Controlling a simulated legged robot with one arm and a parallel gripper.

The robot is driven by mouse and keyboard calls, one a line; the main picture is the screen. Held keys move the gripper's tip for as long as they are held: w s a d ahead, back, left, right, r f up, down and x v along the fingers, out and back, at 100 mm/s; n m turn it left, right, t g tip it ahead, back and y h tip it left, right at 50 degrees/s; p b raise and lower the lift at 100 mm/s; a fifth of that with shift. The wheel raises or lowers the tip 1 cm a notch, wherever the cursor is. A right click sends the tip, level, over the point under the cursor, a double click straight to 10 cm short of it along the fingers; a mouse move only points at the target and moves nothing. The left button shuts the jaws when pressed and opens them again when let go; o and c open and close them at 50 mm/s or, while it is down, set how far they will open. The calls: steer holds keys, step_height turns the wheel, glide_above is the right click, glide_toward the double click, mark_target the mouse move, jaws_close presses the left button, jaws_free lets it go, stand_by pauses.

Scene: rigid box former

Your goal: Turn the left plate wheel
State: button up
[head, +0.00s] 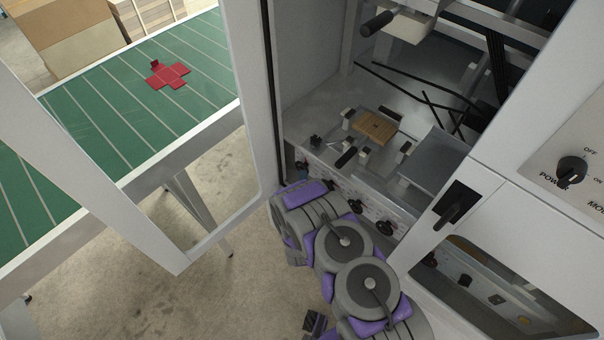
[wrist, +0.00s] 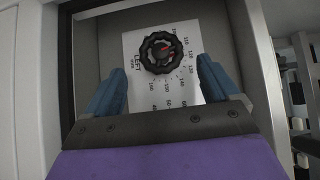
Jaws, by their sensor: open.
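The left plate wheel (wrist: 163,52) is a black, lobed handwheel with a small red mark at its centre. It sits on a white scale plate (wrist: 140,90) printed LEFT and with numbers. My gripper (wrist: 160,72) is open, with one blue finger to the lower left of the wheel and one to the lower right. Nothing is between the fingers but the view of the plate, and they look apart from the wheel. In the head view my arm reaches to the machine's front panel, and the jaws and this wheel cannot be made out there.
An open white-framed door (head: 255,130) stands left of my arm. A green conveyor (head: 120,105) with a red flat box blank (head: 167,75) lies beyond it. Other black knobs (head: 384,228) line the panel. A cabinet with a power switch (head: 571,170) is at the right.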

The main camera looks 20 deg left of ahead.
mark_target(304, 166)
steer(key=b+x, duration=0.1)
steer(key=x, duration=0.4)
steer(key=shift+w+a, duration=0.15)
steer(key=shift+w, duration=0.2)
steer(key=c, duration=1.1)
